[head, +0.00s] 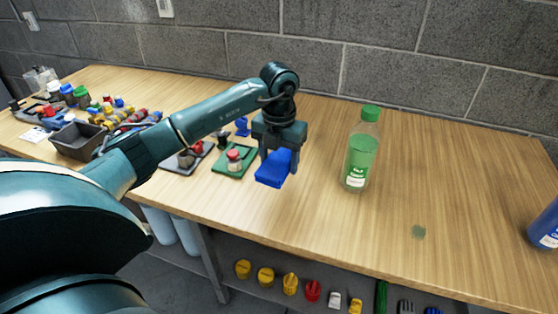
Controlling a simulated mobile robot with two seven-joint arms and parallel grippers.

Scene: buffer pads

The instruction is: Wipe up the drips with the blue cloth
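My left gripper (278,165) is shut on the blue cloth (273,172) and holds it near the middle of the table, left of the green bottle. The cloth is partly covered by the fingers. I cannot tell whether it touches the table. A dull green drip mark (418,232) lies on the wooden table (460,180), to the right of the bottle. My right gripper is not in view.
A clear bottle of green liquid with a green cap (361,150) stands between the cloth and the drip. A blue bottle (546,226) is at the right edge. A green pad (234,161), a grey bin (78,140) and several small parts lie left.

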